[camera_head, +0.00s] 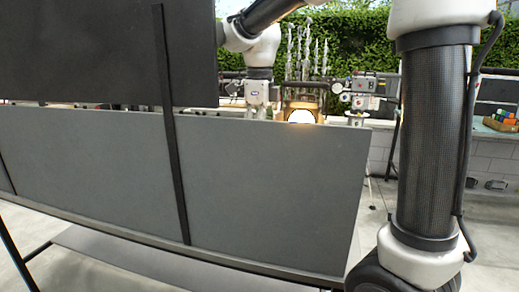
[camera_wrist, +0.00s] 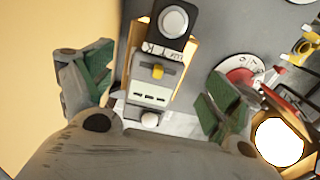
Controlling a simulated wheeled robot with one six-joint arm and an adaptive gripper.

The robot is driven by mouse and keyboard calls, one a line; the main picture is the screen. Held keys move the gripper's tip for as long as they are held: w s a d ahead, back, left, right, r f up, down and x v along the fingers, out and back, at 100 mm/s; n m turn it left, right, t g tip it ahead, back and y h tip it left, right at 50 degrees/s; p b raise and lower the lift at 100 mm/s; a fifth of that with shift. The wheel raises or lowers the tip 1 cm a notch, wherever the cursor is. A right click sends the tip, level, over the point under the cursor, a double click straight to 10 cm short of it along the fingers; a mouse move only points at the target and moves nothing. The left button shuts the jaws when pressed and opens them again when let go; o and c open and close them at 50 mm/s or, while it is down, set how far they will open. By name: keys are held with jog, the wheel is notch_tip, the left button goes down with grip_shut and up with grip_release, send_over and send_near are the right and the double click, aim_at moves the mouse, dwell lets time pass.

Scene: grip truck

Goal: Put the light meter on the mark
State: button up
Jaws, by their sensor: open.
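In the wrist view the light meter (camera_wrist: 146,92) is a pale grey block with a "LUX" label, a yellow knob and a black end bearing a round white disc. It lies between the two green-padded fingers of my gripper (camera_wrist: 156,92). The fingers are open, with a visible gap on each side of the meter. In the head view my gripper's fingers and the meter are hidden behind a grey panel.
A glowing lamp (camera_wrist: 279,141) stands close to the right finger; it also shows in the head view (camera_head: 301,116). Yellow-and-white items (camera_wrist: 305,48) lie at the wrist view's right edge. The large grey panel (camera_head: 270,190) blocks the head view of the worktop.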

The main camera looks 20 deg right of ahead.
notch_tip(320, 180, up, 7)
jog(key=shift+f, duration=0.1)
dwell(0.5)
